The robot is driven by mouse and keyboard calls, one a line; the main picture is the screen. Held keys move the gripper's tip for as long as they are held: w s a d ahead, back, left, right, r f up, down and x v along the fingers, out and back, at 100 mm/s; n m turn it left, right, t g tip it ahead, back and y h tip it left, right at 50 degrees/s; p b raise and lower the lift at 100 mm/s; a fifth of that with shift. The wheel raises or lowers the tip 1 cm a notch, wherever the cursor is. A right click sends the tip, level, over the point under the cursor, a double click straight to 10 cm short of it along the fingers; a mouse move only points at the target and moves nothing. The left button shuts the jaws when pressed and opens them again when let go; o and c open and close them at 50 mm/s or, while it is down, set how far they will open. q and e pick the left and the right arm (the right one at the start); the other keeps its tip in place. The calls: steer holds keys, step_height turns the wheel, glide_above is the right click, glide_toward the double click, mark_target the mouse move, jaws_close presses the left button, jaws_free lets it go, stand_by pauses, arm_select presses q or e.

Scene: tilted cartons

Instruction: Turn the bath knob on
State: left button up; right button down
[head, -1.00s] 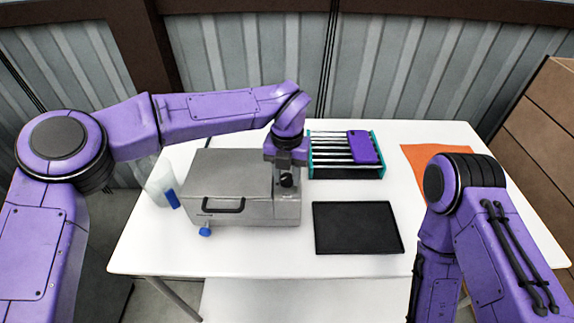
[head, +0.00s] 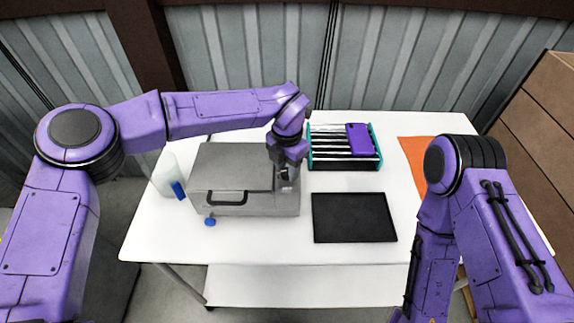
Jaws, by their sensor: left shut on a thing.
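The bath (head: 240,168) is a grey metal box with a lid and a dark handle (head: 227,197) on its front. It stands on the left half of the white table. My left gripper (head: 285,180) points down at the right end of the bath's front. It is shut on the bath knob there, which it mostly hides; the knob's turn angle cannot be read. My right arm (head: 465,205) hangs down at the right, and its gripper is out of the picture.
A teal-framed rack (head: 313,163) with a purple block (head: 361,140) stands behind a black tray (head: 354,218). A clear container with a blue part (head: 178,190) is left of the bath. An orange mat (head: 410,157) lies at the right, near brown cartons (head: 545,130).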

mark_target(287, 171)
stand_by(0.3)
arm_select(q)
steer(key=o, duration=0.8)
steer(key=shift+f, duration=0.1)
steer(key=shift+c, duration=0.2)
steer(key=shift+w+r, duration=0.1)
steer(key=shift+r, duration=0.3)
step_height(287, 171, up, 10)
steer(key=b, duration=0.3)
steer(key=shift+f, duration=0.15)
